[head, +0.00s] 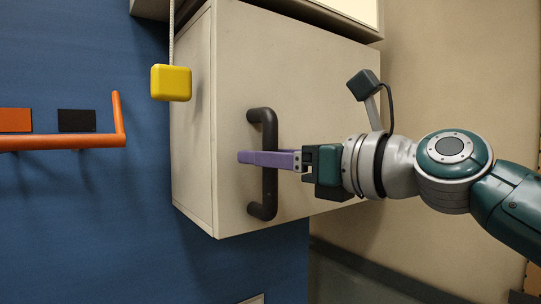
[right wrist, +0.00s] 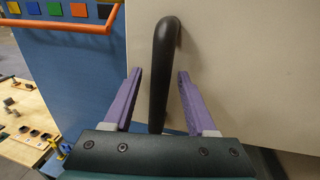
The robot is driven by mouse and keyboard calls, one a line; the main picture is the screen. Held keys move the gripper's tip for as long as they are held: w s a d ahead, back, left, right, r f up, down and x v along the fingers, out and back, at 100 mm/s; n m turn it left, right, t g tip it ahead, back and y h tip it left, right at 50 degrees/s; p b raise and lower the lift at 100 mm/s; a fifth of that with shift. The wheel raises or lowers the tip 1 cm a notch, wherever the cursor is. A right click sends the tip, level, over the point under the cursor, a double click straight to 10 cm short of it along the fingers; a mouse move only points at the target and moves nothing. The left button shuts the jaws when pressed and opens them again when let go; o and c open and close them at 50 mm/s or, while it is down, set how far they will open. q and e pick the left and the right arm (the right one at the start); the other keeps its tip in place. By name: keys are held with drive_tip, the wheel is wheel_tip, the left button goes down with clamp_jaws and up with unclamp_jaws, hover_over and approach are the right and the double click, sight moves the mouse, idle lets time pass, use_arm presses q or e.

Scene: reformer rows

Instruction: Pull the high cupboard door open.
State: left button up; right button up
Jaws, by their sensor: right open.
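The high cupboard (head: 191,126) is a pale box on the blue wall, and its door (head: 320,100) looks shut. A dark upright bar handle (head: 264,204) stands on the door. My right gripper (head: 243,157) reaches in from the right at the handle's middle, with its purple fingers level across it. In the right wrist view the gripper (right wrist: 158,85) is open, with one finger on each side of the handle (right wrist: 162,60). Gaps show between the fingers and the bar. My left gripper is in neither view.
A yellow block (head: 171,83) hangs on a cord in front of the cupboard's left side. An orange rail (head: 70,142) juts from the blue wall at the left. In the right wrist view a wooden table (right wrist: 25,120) with small items lies at the lower left.

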clamp_jaws()
idle(1.3)
